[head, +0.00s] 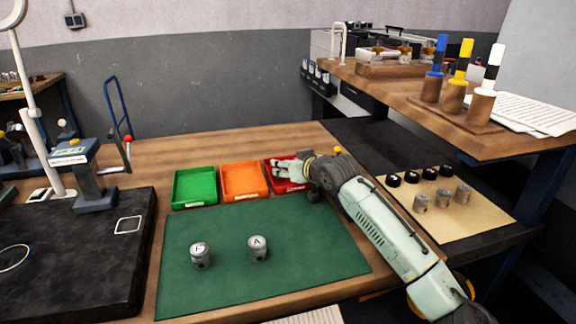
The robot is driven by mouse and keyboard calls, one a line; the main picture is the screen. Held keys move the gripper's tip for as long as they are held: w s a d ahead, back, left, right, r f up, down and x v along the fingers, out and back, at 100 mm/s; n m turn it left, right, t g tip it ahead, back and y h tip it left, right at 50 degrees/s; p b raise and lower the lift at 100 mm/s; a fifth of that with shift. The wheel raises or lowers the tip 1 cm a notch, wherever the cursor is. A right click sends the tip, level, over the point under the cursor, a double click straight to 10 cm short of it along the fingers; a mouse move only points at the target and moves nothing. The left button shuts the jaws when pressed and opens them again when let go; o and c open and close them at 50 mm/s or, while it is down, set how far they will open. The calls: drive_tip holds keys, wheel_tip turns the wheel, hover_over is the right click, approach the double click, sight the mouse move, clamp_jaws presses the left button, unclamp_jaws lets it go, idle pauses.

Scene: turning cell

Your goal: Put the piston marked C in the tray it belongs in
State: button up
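My gripper (281,167) is over the red tray (291,187) and hides much of its inside; I cannot tell whether its fingers are open or shut. No piston marked C can be made out. An orange tray (262,194) and a green tray (196,206) stand in a row to the left of the red one, and both look empty. A piston marked F (201,256) and a piston marked A (258,248) stand upright on the green mat (300,272). The tray labels are too small to read.
Three pistons (442,196) stand on a tan sheet (480,218) at the right, near several black round parts (410,177). A dark plate (75,270) and a gauge stand (90,180) are at the left. The mat's right part is clear beside my arm.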

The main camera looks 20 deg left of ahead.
drive_tip(key=shift+r, duration=0.15)
drive_tip(key=b+v, duration=0.3)
drive_tip(key=v, duration=0.9)
drive_tip(key=shift+r, duration=0.15)
